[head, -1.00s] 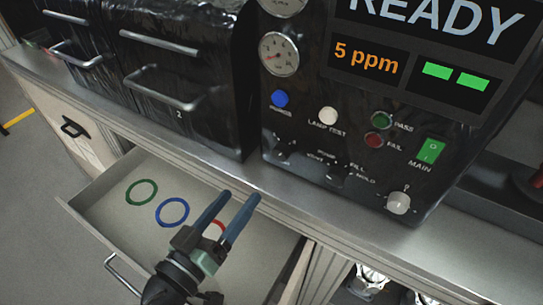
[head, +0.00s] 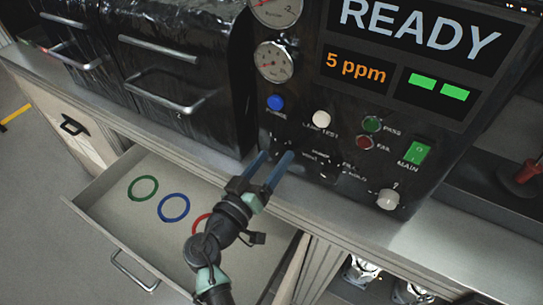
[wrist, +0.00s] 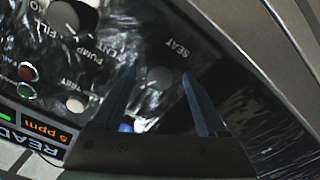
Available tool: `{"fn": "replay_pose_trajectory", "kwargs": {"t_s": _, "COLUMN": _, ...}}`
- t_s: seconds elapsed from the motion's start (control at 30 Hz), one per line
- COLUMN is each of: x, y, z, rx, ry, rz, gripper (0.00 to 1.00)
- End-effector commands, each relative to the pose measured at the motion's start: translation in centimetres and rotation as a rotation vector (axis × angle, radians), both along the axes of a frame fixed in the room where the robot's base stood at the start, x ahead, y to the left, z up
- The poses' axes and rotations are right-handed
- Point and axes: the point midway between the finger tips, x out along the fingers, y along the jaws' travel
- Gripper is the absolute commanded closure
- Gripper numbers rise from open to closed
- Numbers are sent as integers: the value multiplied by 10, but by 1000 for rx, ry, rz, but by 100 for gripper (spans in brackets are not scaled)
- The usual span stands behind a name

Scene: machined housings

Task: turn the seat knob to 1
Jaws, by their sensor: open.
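The seat knob (wrist: 160,77) is a small round grey knob on the dark panel, beside the printed word SEAT in the wrist view. Its pointer and number marks are too dark and blurred to read. My gripper (head: 277,154) is open in front of the panel's lower left. In the wrist view its two blue fingers (wrist: 158,74) stand on either side of the knob, with gaps showing. Contact cannot be made out. In the head view the fingers largely hide the knob.
Another selector knob (wrist: 73,17) marked PUMP and VENT lies beside it. A blue button (head: 275,102), a white button (head: 321,119) and a green MAIN switch (head: 413,153) are nearby. An open drawer (head: 112,212) with coloured rings lies below. A dark-fronted cabinet (head: 190,60) stands left.

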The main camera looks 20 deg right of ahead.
Motion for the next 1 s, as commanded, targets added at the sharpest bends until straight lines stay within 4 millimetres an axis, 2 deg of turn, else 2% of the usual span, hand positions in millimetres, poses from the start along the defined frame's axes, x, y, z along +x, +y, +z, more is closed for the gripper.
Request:
{"fn": "replay_pose_trajectory", "kwargs": {"t_s": 0.27, "x": 1, "y": -2, "z": 0, "rx": 0, "ry": 0, "rz": 0, "gripper": 25}}
{"fn": "replay_pose_trajectory", "kwargs": {"t_s": 0.7, "x": 1, "y": -1, "z": 0, "rx": 0, "ry": 0, "rz": 0, "gripper": 100}}
{"fn": "replay_pose_trajectory", "kwargs": {"t_s": 1.0, "x": 1, "y": -1, "z": 0, "rx": -14, "ry": 17, "rz": 0, "gripper": 100}}
